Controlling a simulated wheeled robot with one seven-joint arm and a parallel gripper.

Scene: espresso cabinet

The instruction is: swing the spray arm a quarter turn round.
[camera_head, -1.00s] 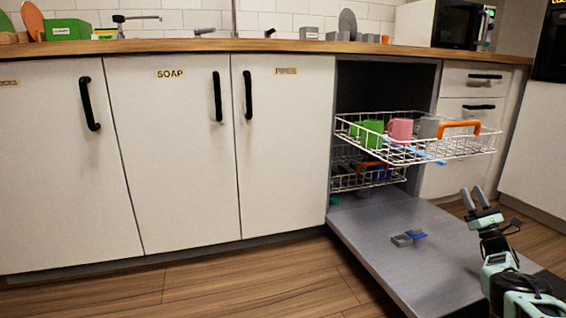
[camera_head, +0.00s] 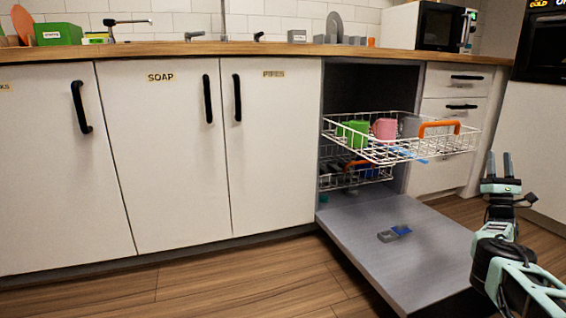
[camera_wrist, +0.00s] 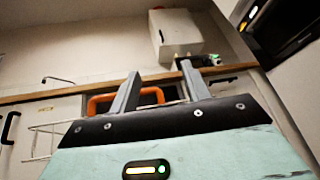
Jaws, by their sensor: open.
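The upper rack (camera_head: 360,152), a white wire basket with an orange handle (camera_head: 438,125), is pulled out of the open dishwasher. Part of a blue bar (camera_head: 410,156), which looks like the spray arm, shows under this rack. The rack wires hide most of it, so its angle is hard to tell. My gripper (camera_head: 500,160) is open and empty, to the right of the rack and apart from it, with its fingers pointing up. In the wrist view, the gripper (camera_wrist: 160,75) has the orange handle (camera_wrist: 100,105) behind its fingers. The spray arm cannot be made out there.
The open door (camera_head: 370,250) lies low in front, with a small grey and blue dispenser (camera_head: 395,233) on it. A green cup (camera_head: 355,133) and a pink cup (camera_head: 384,128) stand in the upper rack. The lower rack (camera_head: 355,178) is inside. Drawers (camera_head: 450,105) stand behind.

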